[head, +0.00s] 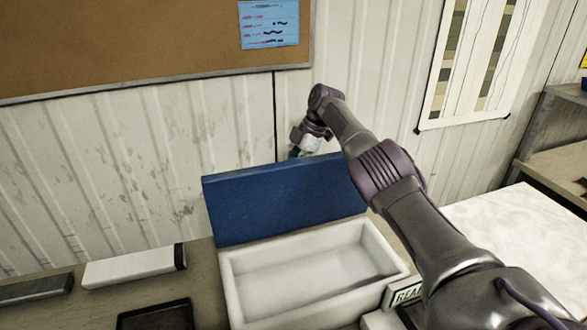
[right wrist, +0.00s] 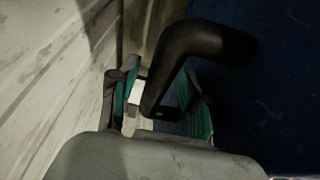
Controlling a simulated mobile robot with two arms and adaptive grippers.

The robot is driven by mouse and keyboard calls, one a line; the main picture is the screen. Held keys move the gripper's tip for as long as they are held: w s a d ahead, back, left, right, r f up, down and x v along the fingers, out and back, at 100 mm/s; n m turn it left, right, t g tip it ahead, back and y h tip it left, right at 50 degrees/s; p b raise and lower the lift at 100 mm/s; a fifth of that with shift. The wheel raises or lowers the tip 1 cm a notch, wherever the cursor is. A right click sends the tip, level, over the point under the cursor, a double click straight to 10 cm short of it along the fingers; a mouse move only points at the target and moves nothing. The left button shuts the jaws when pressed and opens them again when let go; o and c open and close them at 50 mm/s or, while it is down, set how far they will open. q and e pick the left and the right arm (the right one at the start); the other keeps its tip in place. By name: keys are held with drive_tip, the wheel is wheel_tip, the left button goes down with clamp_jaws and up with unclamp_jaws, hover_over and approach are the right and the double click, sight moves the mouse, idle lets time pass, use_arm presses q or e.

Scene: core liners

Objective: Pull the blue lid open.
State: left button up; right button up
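The blue lid (head: 280,195) stands raised along the back edge of the white box (head: 238,290), which is open at the top and looks empty. My right gripper (head: 300,150) is behind the lid's top edge, mostly hidden by it. In the right wrist view its green-padded fingers (right wrist: 160,100) are spread on either side of a black bent handle (right wrist: 195,45) on the dark blue lid (right wrist: 280,90). A gap shows between the handle and the right-hand finger, so it looks open around the handle. My left gripper is in neither view.
The corrugated wall (head: 110,190) is close behind the lid and my right gripper. A white core-shaped block (head: 130,267) and a black tray (head: 155,315) lie left of the box. A lettered sign (head: 405,293) is at its right front corner.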

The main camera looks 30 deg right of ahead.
drive_tip(key=shift+v, duration=3.75)
